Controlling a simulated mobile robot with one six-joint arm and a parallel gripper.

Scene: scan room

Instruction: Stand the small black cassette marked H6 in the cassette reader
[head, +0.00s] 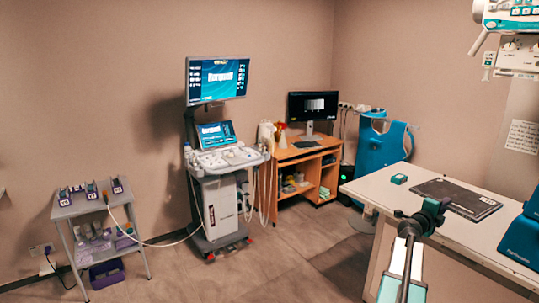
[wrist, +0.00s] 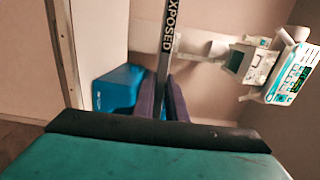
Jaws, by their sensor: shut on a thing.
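A flat black cassette (head: 458,196) lies level in my grip over the white table; its H6 mark is not readable. My gripper (head: 434,208) is shut on its near left side. In the wrist view the cassette (wrist: 165,45) shows edge-on between my dark fingers (wrist: 164,100), with the word EXPOSED on its edge. A blue-teal unit with white lettering (head: 522,240), likely the cassette reader, stands at the right end of the table, cut off by the frame. A blue box, likely the same unit, also shows in the wrist view (wrist: 112,90). Its slot cannot be made out.
A small teal box (head: 399,178) sits on the white table (head: 372,187), left of the cassette. A control console (wrist: 290,75) is mounted above on the wall. An ultrasound cart (head: 222,205), a wooden desk (head: 300,153) and a small trolley (head: 80,210) stand farther left.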

